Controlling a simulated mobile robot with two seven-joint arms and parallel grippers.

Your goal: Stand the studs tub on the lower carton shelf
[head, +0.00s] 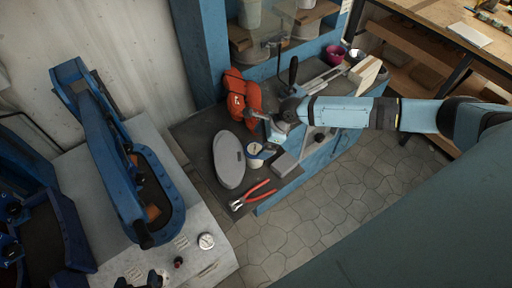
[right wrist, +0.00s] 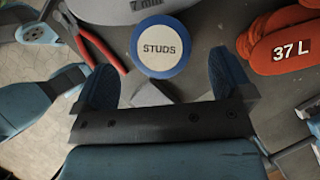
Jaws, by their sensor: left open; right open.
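The studs tub (head: 256,153) is small and round, white with a blue rim. It stands upright on the dark bench top beside a grey sole-shaped plate (head: 229,160). In the right wrist view its lid (right wrist: 160,47) reads STUDS. My right gripper (right wrist: 162,78) is open and empty, its blue fingers apart on either side just short of the tub. In the head view my right arm reaches in from the right to the bench. My left gripper is not seen. Wooden shelves (head: 400,40) with brown boxes are at the upper right; I cannot tell which is the lower carton shelf.
Orange shoe lasts (head: 243,97) lie close behind the tub; red-handled pliers (head: 255,195) lie in front. A grey block (head: 285,165) is to its right. A blue press (head: 125,150) stands on the left. The stone floor (head: 320,205) is clear.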

